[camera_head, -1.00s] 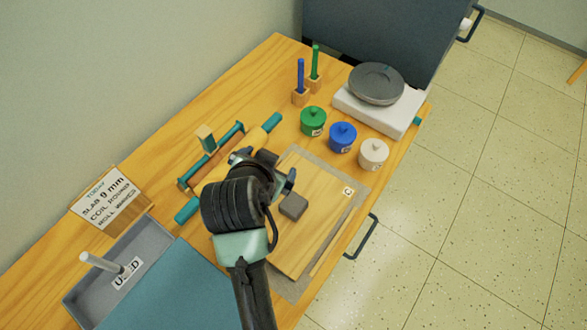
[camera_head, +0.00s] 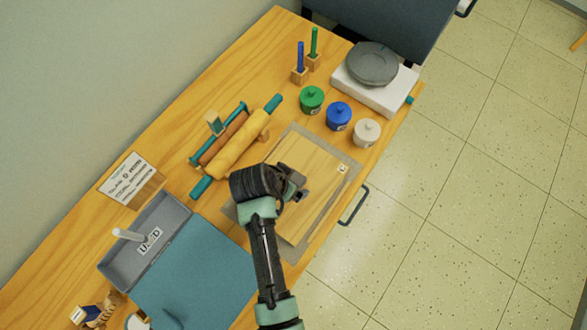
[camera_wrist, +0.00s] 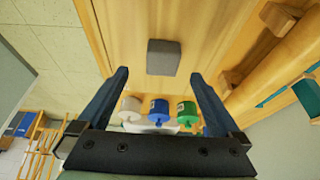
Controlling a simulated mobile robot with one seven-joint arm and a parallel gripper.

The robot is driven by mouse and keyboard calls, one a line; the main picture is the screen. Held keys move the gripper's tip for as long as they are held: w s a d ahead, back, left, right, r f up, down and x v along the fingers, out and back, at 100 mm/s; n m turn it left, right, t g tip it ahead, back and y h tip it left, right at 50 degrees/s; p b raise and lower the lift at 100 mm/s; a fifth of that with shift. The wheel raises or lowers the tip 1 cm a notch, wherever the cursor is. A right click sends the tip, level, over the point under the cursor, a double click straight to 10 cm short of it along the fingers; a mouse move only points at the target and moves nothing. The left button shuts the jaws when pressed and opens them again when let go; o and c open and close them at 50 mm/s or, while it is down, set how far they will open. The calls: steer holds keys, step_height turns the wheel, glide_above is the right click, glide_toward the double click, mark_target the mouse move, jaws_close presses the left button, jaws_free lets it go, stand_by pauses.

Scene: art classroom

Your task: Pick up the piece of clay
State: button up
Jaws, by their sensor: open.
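The piece of clay (camera_wrist: 163,57) is a small dark grey block on the wooden board (camera_wrist: 135,25). In the wrist view it lies beyond my fingertips, roughly centred between them, apart from both. My gripper (camera_wrist: 159,76) is open and empty, with two dark fingers spread wide. In the head view my gripper (camera_head: 300,184) is over the lower left part of the board (camera_head: 312,160), and my wrist and fingers largely hide the clay there.
A yellow rolling pin (camera_head: 236,148) lies left of the board. Green (camera_head: 311,101), blue (camera_head: 338,116) and white (camera_head: 367,132) lidded pots stand behind it, near a turntable (camera_head: 371,64). A grey bin (camera_head: 150,245) and teal mat (camera_head: 190,285) are at lower left.

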steer(key=shift+p+x, duration=0.3)
steer(key=shift+x, duration=2.6)
steer(key=shift+w+a, duration=0.15)
steer(key=shift+r, duration=0.1)
jaws_close()
